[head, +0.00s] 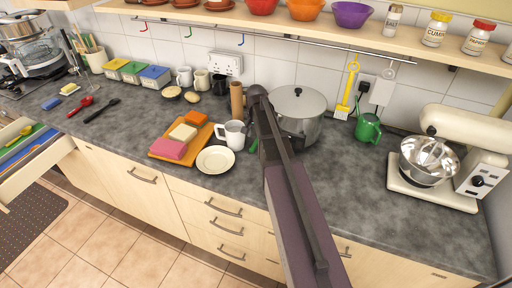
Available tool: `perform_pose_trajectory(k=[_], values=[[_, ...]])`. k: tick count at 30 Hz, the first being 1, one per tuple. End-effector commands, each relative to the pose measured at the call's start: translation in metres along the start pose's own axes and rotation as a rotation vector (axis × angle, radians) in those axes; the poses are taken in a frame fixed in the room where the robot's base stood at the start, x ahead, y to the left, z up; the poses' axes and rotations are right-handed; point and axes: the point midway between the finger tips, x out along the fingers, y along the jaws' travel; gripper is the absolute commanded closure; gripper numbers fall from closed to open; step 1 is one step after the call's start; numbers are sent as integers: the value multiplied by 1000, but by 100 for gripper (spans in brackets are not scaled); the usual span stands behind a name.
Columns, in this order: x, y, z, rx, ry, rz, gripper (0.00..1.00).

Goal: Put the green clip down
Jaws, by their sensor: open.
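A small green piece (253,146), which looks like the green clip, shows at the left edge of my arm, low between the white mug (232,135) and the steel pot (298,108). My arm covers most of it. My gripper (252,132) is a dark shape just above the green piece, largely hidden behind my own arm. It is open. I cannot tell whether the green piece touches the fingers or lies on the grey worktop (340,185).
An orange board (154,151) with coloured sponges and a cream plate (215,160) lie left of my arm. A brown tube (237,100) stands behind the mug. A green mug (368,128) and a cream mixer (455,130) stand right. The front worktop right of my arm is clear.

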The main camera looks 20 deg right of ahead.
Motion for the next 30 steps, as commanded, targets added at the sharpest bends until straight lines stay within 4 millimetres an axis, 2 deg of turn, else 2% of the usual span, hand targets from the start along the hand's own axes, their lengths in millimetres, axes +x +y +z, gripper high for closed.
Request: perform_pose_trajectory(k=[3,12,30], values=[[14,0,-1,0,0,0,31],[32,0,-1,1,0,0,31],[33,1,-1,2,0,0,31]])
